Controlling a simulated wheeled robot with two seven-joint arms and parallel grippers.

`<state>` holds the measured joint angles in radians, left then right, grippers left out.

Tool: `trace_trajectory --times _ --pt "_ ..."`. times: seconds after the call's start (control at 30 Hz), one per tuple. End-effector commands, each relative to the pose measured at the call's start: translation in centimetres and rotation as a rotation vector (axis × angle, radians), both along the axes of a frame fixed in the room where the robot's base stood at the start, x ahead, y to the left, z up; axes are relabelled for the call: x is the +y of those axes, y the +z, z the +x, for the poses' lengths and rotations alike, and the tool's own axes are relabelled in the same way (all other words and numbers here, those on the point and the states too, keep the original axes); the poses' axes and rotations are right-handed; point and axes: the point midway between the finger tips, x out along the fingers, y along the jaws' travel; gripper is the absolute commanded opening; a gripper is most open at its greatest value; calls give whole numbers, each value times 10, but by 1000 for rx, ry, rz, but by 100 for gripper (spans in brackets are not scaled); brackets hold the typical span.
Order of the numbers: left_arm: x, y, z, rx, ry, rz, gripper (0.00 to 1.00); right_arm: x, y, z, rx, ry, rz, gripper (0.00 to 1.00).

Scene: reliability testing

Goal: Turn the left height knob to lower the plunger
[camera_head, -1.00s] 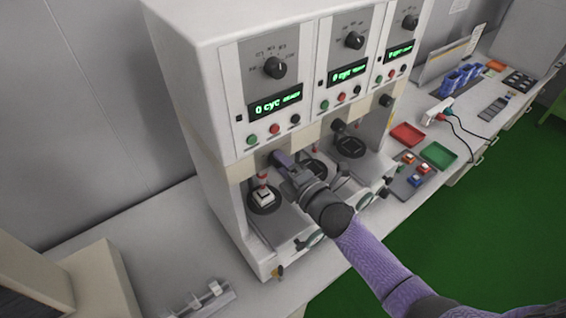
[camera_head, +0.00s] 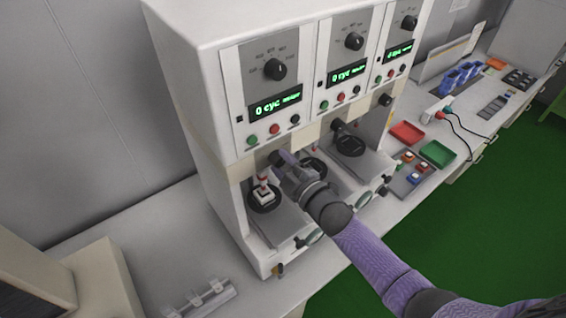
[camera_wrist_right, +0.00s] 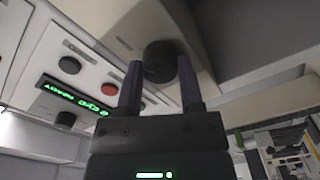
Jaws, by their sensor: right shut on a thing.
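The left height knob (camera_wrist_right: 160,62) is a black round knob on the underside edge of the left test station's head. In the right wrist view my right gripper (camera_wrist_right: 160,78) has one finger on each side of it and is shut on it. In the head view my right gripper (camera_head: 278,158) reaches in from the right and largely hides the knob. The red plunger (camera_head: 262,180) of the left station hangs just left of my fingers, over a pale switch block (camera_head: 264,194) on a black round plate. I cannot tell whether plunger and block touch. My left gripper is out of view.
The left station's display (camera_head: 276,105) reads 0 cyc, with a dial above and buttons below. Two similar stations stand to the right. A red tray (camera_head: 407,132), a green tray (camera_head: 438,154) and a grey tray of coloured switches (camera_head: 409,176) lie on the bench further right.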

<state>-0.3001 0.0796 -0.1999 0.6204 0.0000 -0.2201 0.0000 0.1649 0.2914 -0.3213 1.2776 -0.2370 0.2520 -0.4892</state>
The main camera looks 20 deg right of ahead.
Motion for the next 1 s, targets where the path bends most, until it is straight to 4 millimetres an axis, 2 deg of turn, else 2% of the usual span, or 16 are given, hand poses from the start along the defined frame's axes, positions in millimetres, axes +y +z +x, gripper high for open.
trace_trajectory --times 0.5,0.53,0.67,1.0 --pt "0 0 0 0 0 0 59 0 -1 0 7 0 13 0" --pt "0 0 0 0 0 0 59 0 -1 0 7 0 13 54" --pt "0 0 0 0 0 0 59 0 -1 0 7 0 12 81" --pt "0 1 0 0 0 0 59 -2 -1 -5 7 0 12 83"
